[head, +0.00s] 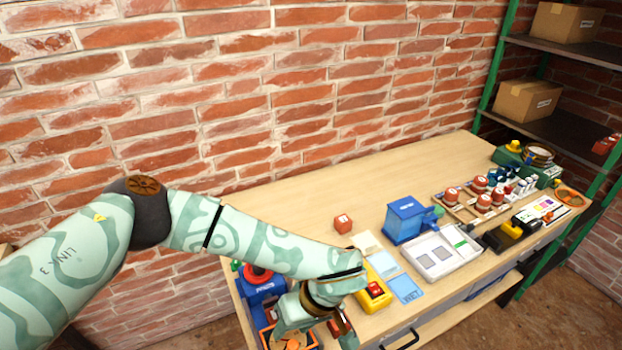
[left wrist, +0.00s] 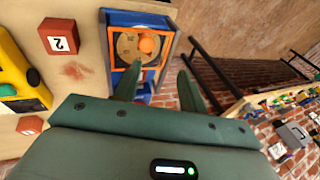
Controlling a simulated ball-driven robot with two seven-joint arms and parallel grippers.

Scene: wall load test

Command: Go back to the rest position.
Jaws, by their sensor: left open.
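My left arm reaches in from the left over the workbench (head: 300,200). My left gripper (head: 318,328) hangs low over the front left part of the bench, partly cut off by the bottom edge. In the left wrist view the two green fingers of the gripper (left wrist: 157,85) stand apart with nothing held between them. Beyond the fingertips is an orange-rimmed blue tray (left wrist: 172,45) with a round tan disc and an orange ball (left wrist: 146,44). Whether the fingers touch the tray cannot be told. My right gripper is not in view.
A red block marked 2 (left wrist: 58,37) and a yellow device (left wrist: 20,75) lie near the gripper. A blue box (head: 404,220), a white tray (head: 440,253) and several red-topped items stand farther right. A brick wall (head: 250,90) runs behind; green-post shelves (head: 555,50) stand at right.

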